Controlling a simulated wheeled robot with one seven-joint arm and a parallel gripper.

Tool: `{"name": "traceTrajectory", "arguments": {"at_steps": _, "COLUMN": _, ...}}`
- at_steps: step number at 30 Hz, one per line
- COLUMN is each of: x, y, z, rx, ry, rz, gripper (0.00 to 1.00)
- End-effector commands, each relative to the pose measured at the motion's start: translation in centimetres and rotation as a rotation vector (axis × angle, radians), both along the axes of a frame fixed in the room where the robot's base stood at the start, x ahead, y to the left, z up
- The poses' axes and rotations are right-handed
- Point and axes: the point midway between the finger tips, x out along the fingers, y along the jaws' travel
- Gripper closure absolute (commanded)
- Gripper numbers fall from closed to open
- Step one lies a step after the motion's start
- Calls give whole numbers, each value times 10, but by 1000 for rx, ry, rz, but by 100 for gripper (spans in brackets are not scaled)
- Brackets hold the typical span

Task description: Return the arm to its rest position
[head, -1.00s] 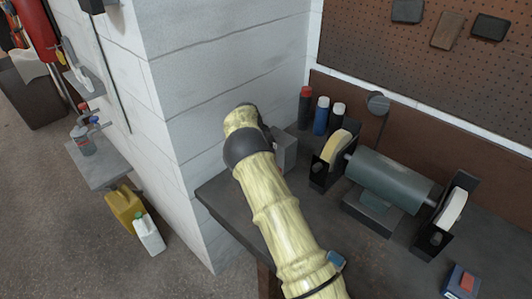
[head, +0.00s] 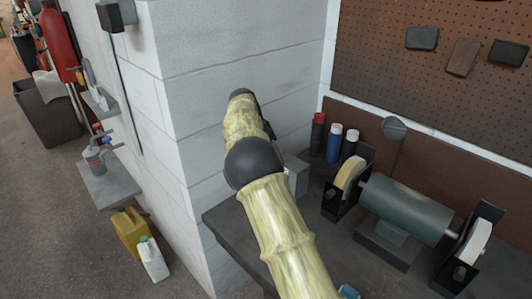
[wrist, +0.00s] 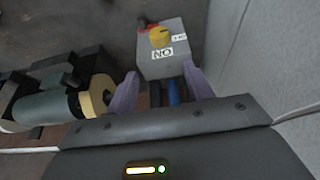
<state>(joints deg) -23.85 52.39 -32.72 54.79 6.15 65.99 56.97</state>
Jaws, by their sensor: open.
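My arm (head: 270,205), in a pale yellow sleeve with dark joints, reaches up from the bottom of the head view toward the white block wall. Its far end hides my gripper's fingers there. In the wrist view my gripper (wrist: 162,92) shows two purple fingers spread apart with nothing held. A grey box with a yellow knob and a "NO" label (wrist: 163,52) appears just beyond the fingertips; I cannot tell whether they touch it. In the head view a grey box (head: 298,172) is partly hidden behind my arm.
A bench grinder (head: 405,210) stands on the dark bench (head: 235,222), with several bottles (head: 333,143) behind it. The white wall corner (head: 235,60) is close to my arm. A yellow jug (head: 130,232) and a white jug (head: 152,260) stand on the floor at left.

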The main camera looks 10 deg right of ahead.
Motion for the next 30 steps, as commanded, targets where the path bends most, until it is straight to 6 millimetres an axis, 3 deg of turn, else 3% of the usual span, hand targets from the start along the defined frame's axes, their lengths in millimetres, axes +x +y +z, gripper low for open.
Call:
{"name": "traceTrajectory", "arguments": {"at_steps": 7, "x": -3, "y": -5, "z": 0, "rx": 6, "ry": 4, "rz": 2, "gripper": 48}}
{"name": "traceTrajectory", "arguments": {"at_steps": 13, "x": -27, "y": -33, "z": 0, "rx": 48, "ry": 37, "rz": 50, "gripper": 48}}
{"name": "traceTrajectory", "arguments": {"at_steps": 21, "x": -91, "y": -64, "z": -7, "rx": 122, "ry": 89, "rz": 208, "gripper": 48}}
{"name": "traceTrajectory", "arguments": {"at_steps": 30, "x": -182, "y": -69, "z": -17, "rx": 164, "ry": 119, "rz": 439, "gripper": 48}}
